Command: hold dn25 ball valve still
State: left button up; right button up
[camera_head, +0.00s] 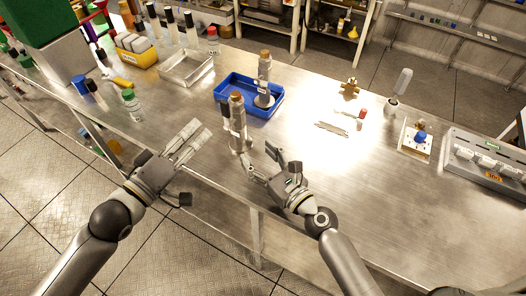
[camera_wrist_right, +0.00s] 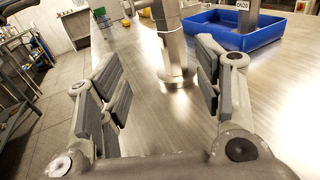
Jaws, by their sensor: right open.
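An upright metal valve with a brown top (camera_head: 237,122) stands on the bench near its front edge. I take it for the DN25 ball valve; its own label is too small to read. A dark lever-like part sits on its left side. In the right wrist view the valve's lower body (camera_wrist_right: 174,45) and round foot stand ahead, between my open fingers. My right gripper (camera_head: 265,163) is open and empty, just in front of the valve, apparently not touching it. My left gripper (camera_head: 196,168) looks open and empty, left of the valve near the bench's front edge.
A blue tray (camera_head: 272,108) holding a similar metal valve (camera_head: 264,68) stands just behind. A metal tray (camera_head: 186,82) and a green-capped bottle (camera_head: 132,104) stand to the left. A brass fitting (camera_head: 350,87) and a grey control box (camera_head: 487,157) are to the right. The front right bench is clear.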

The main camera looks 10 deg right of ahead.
aim_at(243, 130)
jog(key=shift+w+d+r, duration=0.25)
jog(key=shift+w+d, duration=0.15)
jog(key=shift+w, duration=0.45)
jog(key=x, duration=1)
jog(key=shift+w+a, duration=0.1)
jog(key=shift+r, duration=0.1)
grip_shut()
dwell(0.4)
jog(key=shift+c, duration=0.7)
grip_release()
jog(key=shift+c, duration=0.4)
